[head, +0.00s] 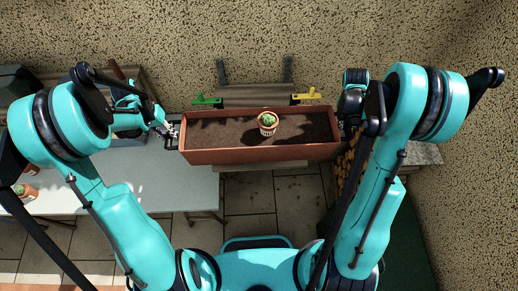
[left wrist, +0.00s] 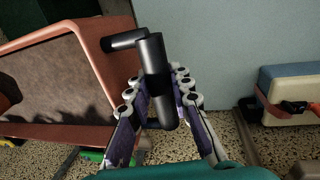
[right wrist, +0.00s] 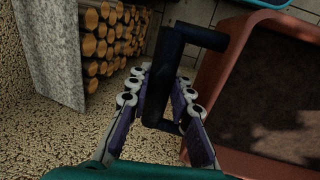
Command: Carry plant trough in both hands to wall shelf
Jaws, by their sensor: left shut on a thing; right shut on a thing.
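The plant trough (head: 225,157) is a long reddish-brown box of dark soil, roughly level in the head view. A small potted cactus (head: 268,123) stands upright in it, right of the middle. My left gripper (head: 172,130) is shut on the black handle (left wrist: 152,60) at the trough's left end. My right gripper (head: 346,125) is shut on the black handle (right wrist: 200,37) at its right end. The wooden wall shelf (head: 258,95) shows behind the trough's far edge, with two dark uprights against the wall. The trough hides much of it; I cannot tell whether they touch.
A green clamp-like piece (head: 207,100) and a yellow one (head: 305,96) sit by the shelf's ends. A pale worktop (head: 130,182) is at left, with a toolbox (left wrist: 290,88). Stacked logs (right wrist: 98,40) stand at right beside a grey slab (right wrist: 50,50).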

